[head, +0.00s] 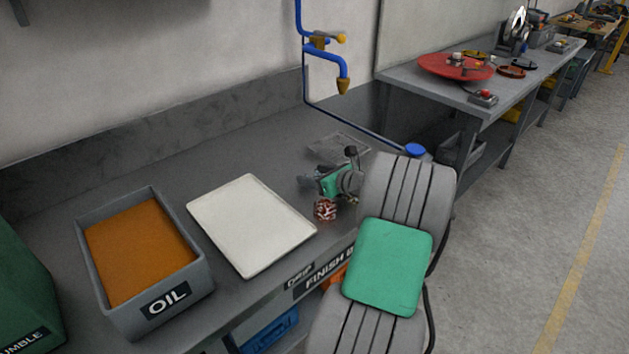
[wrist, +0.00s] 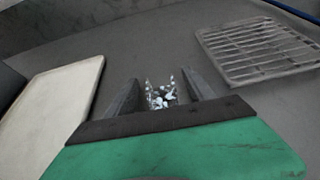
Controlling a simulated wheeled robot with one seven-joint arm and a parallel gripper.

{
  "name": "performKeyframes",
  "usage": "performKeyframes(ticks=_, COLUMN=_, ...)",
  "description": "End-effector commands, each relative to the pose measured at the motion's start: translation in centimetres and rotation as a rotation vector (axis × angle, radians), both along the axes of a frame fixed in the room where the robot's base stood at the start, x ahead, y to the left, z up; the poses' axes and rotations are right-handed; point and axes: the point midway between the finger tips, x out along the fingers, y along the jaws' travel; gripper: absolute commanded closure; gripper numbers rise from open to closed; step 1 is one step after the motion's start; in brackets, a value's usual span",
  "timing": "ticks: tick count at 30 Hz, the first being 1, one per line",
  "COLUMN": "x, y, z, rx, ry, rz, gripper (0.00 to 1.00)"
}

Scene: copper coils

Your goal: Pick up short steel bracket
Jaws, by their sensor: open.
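My gripper (wrist: 161,92) is open, its two dark fingers pointing down at the grey bench, and it also shows in the head view (head: 308,186). Between and just beyond the fingers in the wrist view is a small cluster of shiny, silvery pieces (wrist: 160,98). It is too small to tell whether the short steel bracket is among them, and I cannot make out a single bracket elsewhere. In the head view a small copper-and-white bundle (head: 325,210) sits close to the gripper, near the bench's front edge. My arm hides part of the bench there.
A white tray (head: 250,222) lies left of the gripper, also in the wrist view (wrist: 55,105). Further left is a grey bin marked OIL (head: 165,297). A grate (wrist: 258,48) lies to the right in the wrist view. A blue pipe (head: 325,55) hangs at the wall.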

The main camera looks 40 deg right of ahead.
Motion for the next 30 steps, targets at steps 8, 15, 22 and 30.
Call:
performKeyframes(ticks=8, x=0.01, y=0.02, z=-0.02, rx=0.0, ry=0.001, rz=0.0, gripper=0.46)
performKeyframes(ticks=15, x=0.0, y=0.04, z=-0.01, rx=-0.001, ry=0.001, rz=0.0, gripper=0.65)
performKeyframes(ticks=22, x=0.0, y=0.04, z=-0.02, rx=-0.001, ry=0.001, rz=0.0, gripper=0.84)
performKeyframes(ticks=30, x=0.0, y=0.03, z=-0.01, rx=-0.001, ry=0.001, rz=0.0, gripper=1.0)
